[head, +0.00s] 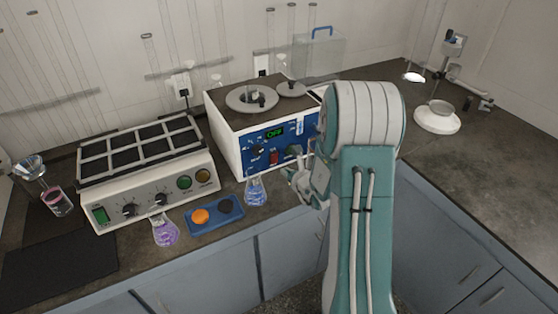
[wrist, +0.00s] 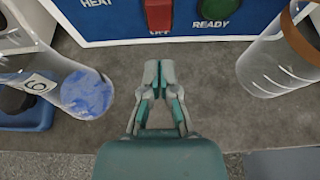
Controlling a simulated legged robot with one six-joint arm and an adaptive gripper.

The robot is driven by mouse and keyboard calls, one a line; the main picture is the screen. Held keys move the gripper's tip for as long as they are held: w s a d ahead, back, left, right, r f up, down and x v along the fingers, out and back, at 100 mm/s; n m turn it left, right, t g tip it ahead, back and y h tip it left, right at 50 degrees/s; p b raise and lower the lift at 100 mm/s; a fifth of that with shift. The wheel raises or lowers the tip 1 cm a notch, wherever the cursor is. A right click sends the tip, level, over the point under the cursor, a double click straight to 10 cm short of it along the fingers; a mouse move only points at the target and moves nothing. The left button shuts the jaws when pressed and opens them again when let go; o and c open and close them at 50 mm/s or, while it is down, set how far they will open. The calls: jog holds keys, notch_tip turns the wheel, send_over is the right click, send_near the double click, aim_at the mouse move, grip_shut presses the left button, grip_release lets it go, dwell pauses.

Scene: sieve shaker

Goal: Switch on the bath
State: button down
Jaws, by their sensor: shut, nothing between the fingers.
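The bath (head: 225,135) is a white box with a blue front panel, and its small green display (head: 275,132) reads OFF. A red switch (head: 273,157) is low on the panel. In the wrist view this switch (wrist: 158,14) has OFF lettered under it, and a round green READY lamp or button (wrist: 220,18) is to its right. My gripper (head: 298,180) is in front of the panel, partly hidden by my arm. In the wrist view my gripper (wrist: 158,75) is shut and empty, pointing toward the panel below the red switch, apart from it.
A flask with blue contents (head: 256,190) stands before the panel; it is at the left in the wrist view (wrist: 82,92). A clear glass vessel with a brown band (wrist: 275,65) is at the right there. A blue tray (head: 215,226) and a purple flask (head: 165,233) stand left.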

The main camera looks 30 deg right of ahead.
aim_at(274, 154)
jog(key=w, duration=0.3)
jog(key=w+r, duration=0.1)
jog(key=w, duration=0.1)
jog(key=shift+a, duration=0.1)
jog(key=shift+w+a+r+g, duration=0.1)
jog(key=shift+w+r+g, duration=0.2)
jog(key=shift+g, duration=0.5)
jog(key=shift+f, duration=0.2)
jog(key=shift+r, duration=0.1)
jog(key=shift+r, duration=0.7)
